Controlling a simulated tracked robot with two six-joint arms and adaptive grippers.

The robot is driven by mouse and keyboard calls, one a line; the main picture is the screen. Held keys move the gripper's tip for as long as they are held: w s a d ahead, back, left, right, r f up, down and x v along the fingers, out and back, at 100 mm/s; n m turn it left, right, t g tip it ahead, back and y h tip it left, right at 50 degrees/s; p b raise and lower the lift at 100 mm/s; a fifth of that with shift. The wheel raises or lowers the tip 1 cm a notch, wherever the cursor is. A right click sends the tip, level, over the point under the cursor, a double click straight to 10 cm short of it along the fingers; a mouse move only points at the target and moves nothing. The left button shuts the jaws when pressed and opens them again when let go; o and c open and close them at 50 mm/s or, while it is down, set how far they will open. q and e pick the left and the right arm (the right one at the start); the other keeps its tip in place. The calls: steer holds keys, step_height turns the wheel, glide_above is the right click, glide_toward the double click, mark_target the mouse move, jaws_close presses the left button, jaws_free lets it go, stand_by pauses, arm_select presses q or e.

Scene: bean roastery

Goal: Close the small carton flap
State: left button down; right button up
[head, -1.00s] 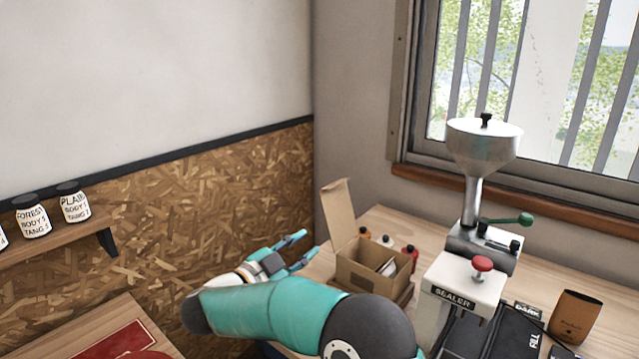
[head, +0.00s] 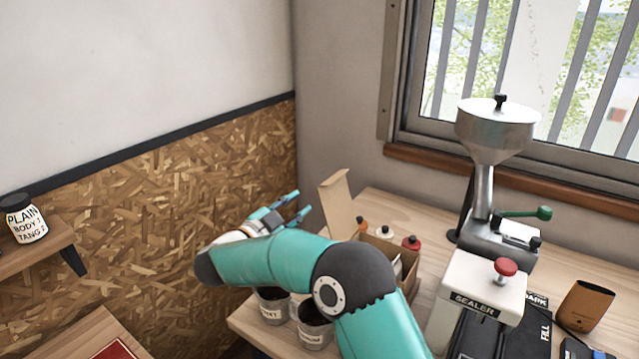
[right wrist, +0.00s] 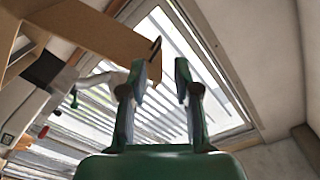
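The small cardboard carton (head: 408,262) stands on the wooden counter, partly hidden behind my right arm. Its flap (head: 337,204) is up, standing steeply at the carton's left side. My right gripper (head: 304,200) is to the left of the flap, at about its height, with a gap between them in the picture. Its two fingers are apart with nothing between them. In the right wrist view my open gripper (right wrist: 160,78) points up toward the window, and the brown cardboard flap (right wrist: 100,32) reaches in from the upper left, close to the left fingertip. My left gripper is not in view.
The sealer (head: 480,290) and a steel hopper (head: 497,130) are to the right. Labelled cups (head: 272,306) stand near the counter's left edge, beneath my arm. A brown pouch (head: 582,305) stands far right.

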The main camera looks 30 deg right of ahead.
mark_target(320, 188)
steer(key=p+x, duration=0.2)
steer(key=x, duration=0.7)
steer(key=shift+d+p, duration=0.2)
steer(key=shift+p, duration=0.15)
steer(key=shift+c, duration=0.3)
jaws_close()
steer(key=shift+w+d, duration=0.1)
